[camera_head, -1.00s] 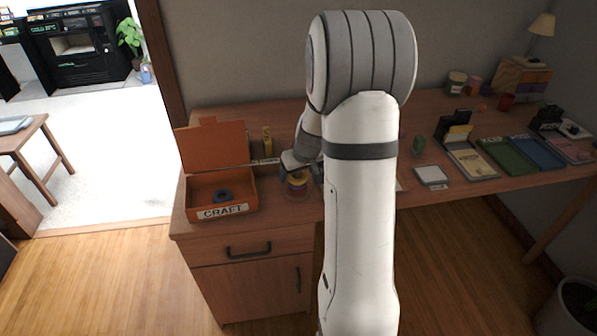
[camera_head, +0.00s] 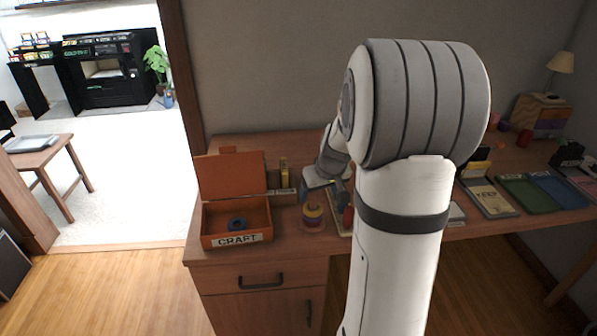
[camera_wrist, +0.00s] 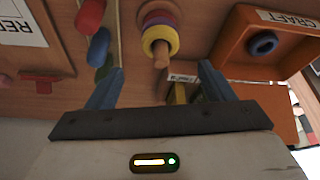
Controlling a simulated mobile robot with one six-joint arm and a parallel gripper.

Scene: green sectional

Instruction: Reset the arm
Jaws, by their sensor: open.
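My gripper (camera_wrist: 162,68) is open in the wrist view, with its two blue fingers apart and nothing between them. It is above the desk, near a wooden peg toy with stacked rings (camera_wrist: 160,38), yellow, red and purple. The peg toy stands upright on the desk in the head view (camera_head: 313,217), just below my wrist. My white arm rises in front of the desk and hides part of its middle.
An open orange CRAFT box (camera_head: 206,242) with a dark blue ring (camera_head: 237,225) inside stands at the desk's left end. Red (camera_wrist: 90,16) and blue (camera_wrist: 98,47) pieces lie near the gripper. Notebooks (camera_head: 488,200) and a lamp (camera_head: 560,64) are to the right.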

